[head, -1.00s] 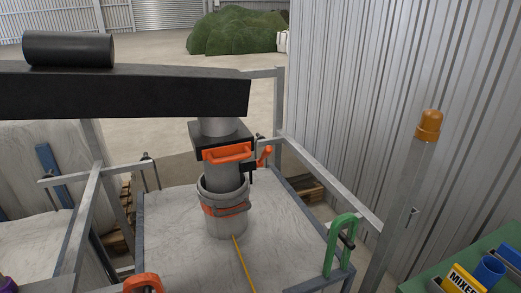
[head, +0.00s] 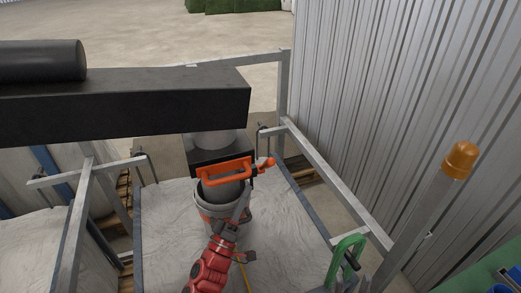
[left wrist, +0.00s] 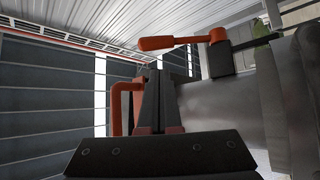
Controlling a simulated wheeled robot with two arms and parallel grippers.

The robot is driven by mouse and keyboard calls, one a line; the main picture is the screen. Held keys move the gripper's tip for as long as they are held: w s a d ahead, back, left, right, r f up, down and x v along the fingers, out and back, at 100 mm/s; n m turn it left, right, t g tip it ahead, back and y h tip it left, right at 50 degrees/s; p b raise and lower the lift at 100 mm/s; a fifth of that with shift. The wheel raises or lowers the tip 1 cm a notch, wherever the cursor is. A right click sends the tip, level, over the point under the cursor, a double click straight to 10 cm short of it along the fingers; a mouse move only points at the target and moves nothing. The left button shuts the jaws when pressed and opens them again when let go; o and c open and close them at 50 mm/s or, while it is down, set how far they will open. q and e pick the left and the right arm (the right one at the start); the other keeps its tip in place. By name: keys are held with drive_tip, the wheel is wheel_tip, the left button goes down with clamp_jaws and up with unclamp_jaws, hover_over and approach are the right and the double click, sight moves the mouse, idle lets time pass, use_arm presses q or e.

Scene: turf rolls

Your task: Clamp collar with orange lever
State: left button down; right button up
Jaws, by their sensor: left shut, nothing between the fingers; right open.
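The clamp collar (head: 196,160) is a dark block around the grey vertical pipe, with an orange handle (head: 226,172) across its front. Its orange lever (head: 266,163) sticks out at the right side. In the left wrist view the lever (left wrist: 170,43) lies across the top, and the orange handle (left wrist: 117,108) stands left of the fingers. My left gripper (head: 246,193) reaches up from below on a red arm. It is shut and empty, just under the collar's right side, below the lever; its fingers also show in the left wrist view (left wrist: 155,78).
A grey bucket (head: 203,207) hangs under the pipe, partly hidden by my arm. A white bag top (head: 165,235) lies below inside a metal frame. A black beam (head: 120,105) crosses above. A green clamp (head: 345,257) and an amber-topped post (head: 460,160) stand right.

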sight(267, 165)
use_arm(q)
drive_tip(key=shift+s, duration=0.2)
drive_tip(key=shift+w+r, duration=0.1)
drive_tip(key=shift+r, duration=0.05)
drive_tip(key=p+x, duration=0.2)
drive_tip(key=x, duration=0.8)
drive_tip(key=shift+f+h, duration=0.25)
drive_tip(key=shift+h, duration=0.05)
